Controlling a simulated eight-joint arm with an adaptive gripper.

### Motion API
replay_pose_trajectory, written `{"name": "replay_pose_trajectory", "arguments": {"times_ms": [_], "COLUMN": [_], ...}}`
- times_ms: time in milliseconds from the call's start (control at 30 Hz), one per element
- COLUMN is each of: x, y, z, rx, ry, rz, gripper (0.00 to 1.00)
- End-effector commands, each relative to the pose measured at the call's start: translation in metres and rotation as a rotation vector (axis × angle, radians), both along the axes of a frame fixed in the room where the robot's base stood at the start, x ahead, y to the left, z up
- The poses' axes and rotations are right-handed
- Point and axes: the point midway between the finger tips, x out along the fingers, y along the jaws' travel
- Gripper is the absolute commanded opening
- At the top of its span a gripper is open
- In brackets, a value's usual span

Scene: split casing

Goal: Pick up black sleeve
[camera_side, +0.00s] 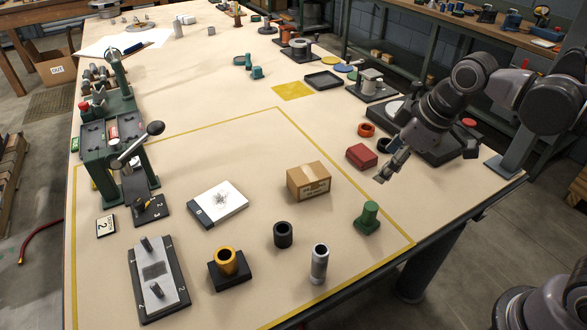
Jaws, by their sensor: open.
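The black sleeve (283,235) is a short dark hollow cylinder. It stands upright on the table inside the yellow taped outline, between the gold ring on a black block and the cardboard box. My gripper (380,179) is open and empty above the right part of the table. It is up and to the right of the sleeve, well apart from it, near the red block and the cardboard box.
A cardboard box (308,181), a green part (367,218), a grey metal tube (319,264) and a gold ring (227,261) on a black block surround the sleeve. A red block (362,156) lies below my arm. Clear table separates these pieces.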

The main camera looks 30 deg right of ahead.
Motion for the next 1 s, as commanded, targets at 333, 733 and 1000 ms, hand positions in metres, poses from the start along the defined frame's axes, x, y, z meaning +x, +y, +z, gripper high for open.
{"name": "replay_pose_trajectory", "arguments": {"times_ms": [333, 733, 1000], "x": [0.053, 0.079, 0.080], "y": [0.084, 0.178, 0.195], "z": [-0.019, -0.075, -0.096], "rx": [-0.158, -0.280, -0.298], "ry": [0.151, 0.292, 0.318], "rz": [0.510, 1.037, 1.137], "gripper": [0.68, 0.68, 0.68]}}
